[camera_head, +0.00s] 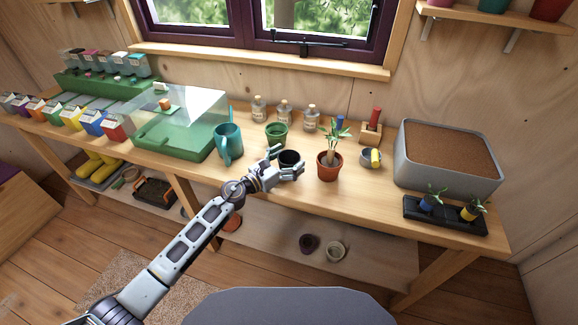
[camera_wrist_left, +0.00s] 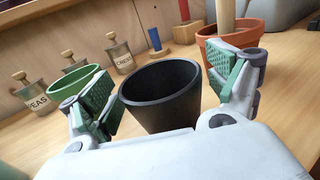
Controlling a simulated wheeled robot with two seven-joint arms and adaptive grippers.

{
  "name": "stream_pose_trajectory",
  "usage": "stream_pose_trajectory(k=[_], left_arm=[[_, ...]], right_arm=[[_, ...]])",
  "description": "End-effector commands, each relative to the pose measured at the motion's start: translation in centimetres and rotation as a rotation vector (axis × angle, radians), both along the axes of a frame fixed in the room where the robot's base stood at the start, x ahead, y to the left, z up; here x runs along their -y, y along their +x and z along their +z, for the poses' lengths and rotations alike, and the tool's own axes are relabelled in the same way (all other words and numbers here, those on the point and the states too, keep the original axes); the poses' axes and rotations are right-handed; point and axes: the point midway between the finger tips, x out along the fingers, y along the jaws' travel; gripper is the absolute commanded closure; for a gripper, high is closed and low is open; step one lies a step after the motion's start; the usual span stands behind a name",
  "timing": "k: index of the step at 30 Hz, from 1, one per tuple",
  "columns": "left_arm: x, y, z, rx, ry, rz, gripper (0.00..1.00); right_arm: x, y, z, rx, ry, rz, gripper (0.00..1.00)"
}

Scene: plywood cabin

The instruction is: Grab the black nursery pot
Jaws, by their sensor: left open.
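The black nursery pot (camera_head: 290,157) stands upright on the wooden bench, between the green pot and the potted plant. My left gripper (camera_head: 284,165) is open at the pot's near side and partly covers it in the head view. In the left wrist view the black pot (camera_wrist_left: 160,92) sits between the two open fingers of my gripper (camera_wrist_left: 163,95), its lower part hidden by the gripper body. I cannot tell whether either finger touches it. My right gripper is not in view.
A terracotta pot with a plant (camera_head: 329,163) stands close on the right. Labelled bottles (camera_head: 284,114) stand behind. A grey planter of soil (camera_head: 448,158) fills the bench's right end.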

Motion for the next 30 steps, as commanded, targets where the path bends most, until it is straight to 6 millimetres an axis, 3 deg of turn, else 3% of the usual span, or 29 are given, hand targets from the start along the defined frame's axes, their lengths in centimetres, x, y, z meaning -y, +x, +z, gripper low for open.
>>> stream_pose_trajectory(k=[14, 25, 30], left_arm=[[0.07, 0.07, -0.03, 0.0, 0.0, 0.0, 0.11], [0.06, 0.06, -0.03, 0.0, 0.0, 0.0, 0.55], [0.06, 0.07, -0.02, 0.0, 0.0, 0.0, 0.55]], right_arm=[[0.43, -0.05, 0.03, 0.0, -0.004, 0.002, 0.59], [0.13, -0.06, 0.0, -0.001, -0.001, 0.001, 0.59], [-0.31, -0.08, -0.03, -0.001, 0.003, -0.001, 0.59]])
